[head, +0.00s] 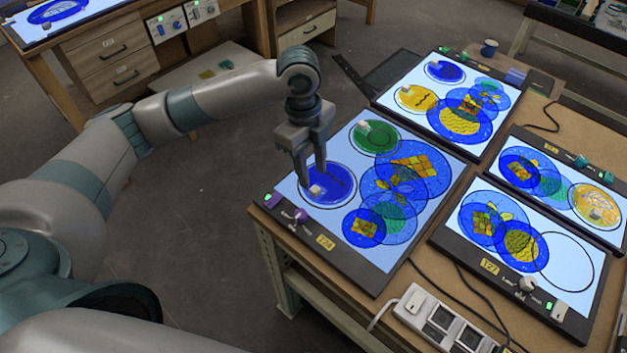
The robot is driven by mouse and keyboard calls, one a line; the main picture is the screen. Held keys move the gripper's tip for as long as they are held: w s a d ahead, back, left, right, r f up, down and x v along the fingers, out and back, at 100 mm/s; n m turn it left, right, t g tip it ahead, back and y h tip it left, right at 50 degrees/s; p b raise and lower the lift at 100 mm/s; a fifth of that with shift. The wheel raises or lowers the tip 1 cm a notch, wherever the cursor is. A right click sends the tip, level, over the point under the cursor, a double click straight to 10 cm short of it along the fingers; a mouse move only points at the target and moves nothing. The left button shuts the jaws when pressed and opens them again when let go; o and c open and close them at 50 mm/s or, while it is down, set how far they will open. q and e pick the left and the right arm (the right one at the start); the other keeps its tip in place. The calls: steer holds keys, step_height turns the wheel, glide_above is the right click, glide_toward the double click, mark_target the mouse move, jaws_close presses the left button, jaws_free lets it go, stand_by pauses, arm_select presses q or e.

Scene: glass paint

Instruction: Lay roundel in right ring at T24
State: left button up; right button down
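The T24 light panel (293,178) lies at the table's near left corner, its yellow label (325,243) on the front edge. A blue roundel (340,194) with a small pale knob (315,190) is at the panel's left ring, appearing flat within its outline. A green roundel (383,136) with a pale knob sits in the ring behind it. Overlapping blue discs with yellow and green patches fill the panel's right side. My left gripper (312,178) points down at the blue roundel's knob, fingers apart around it; whether they touch it is unclear. My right gripper is out of view.
Another lit panel (480,54) lies behind, and two more (514,231) (520,151) at the right. A power strip (440,320) and cables lie at the front. Open floor separates this table from the left bench.

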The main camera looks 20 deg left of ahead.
arm_select(q)
step_height(320, 180, up, 7)
steer(key=b, duration=0.1)
steer(key=shift+w+a+r, duration=0.15)
steer(key=shift+a, duration=0.25)
stand_by(0.6)
